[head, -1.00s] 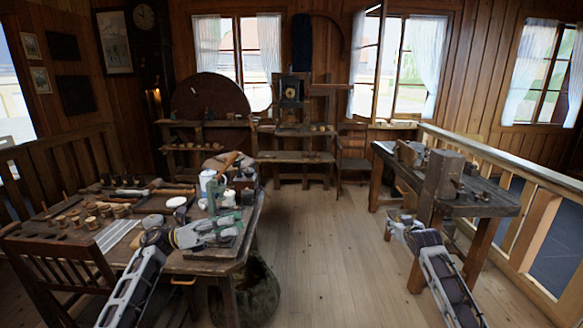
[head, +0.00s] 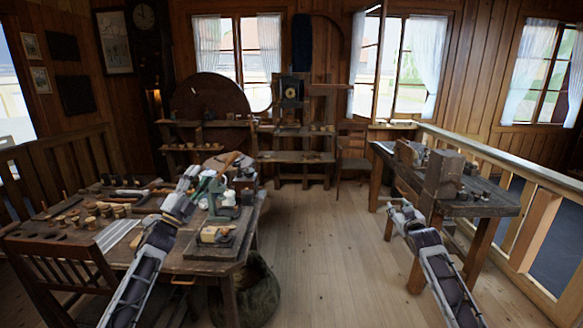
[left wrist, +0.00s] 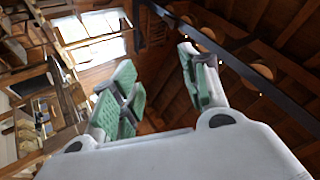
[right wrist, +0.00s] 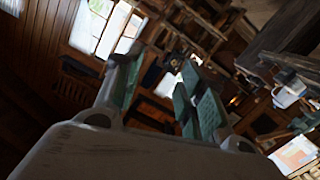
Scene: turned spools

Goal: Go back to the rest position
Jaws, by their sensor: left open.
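My left gripper (head: 195,175) is raised above the back part of the left workbench (head: 190,267) in the head view. Its green-padded fingers stand apart with nothing between them in the left wrist view (left wrist: 165,85). My right gripper (head: 395,209) hangs in the air in front of the right workbench (head: 487,208). Its fingers are also apart and empty in the right wrist view (right wrist: 160,85). A small pale wooden piece (head: 212,234) sits on a dark board at the left workbench's right front corner, clear of both grippers.
Several turned spools (head: 92,222) and tools lie on the left workbench. A green metal device (head: 217,200) stands close to my left gripper. A chair (head: 62,268) is at the front left. The floor (head: 320,235) between the benches is clear.

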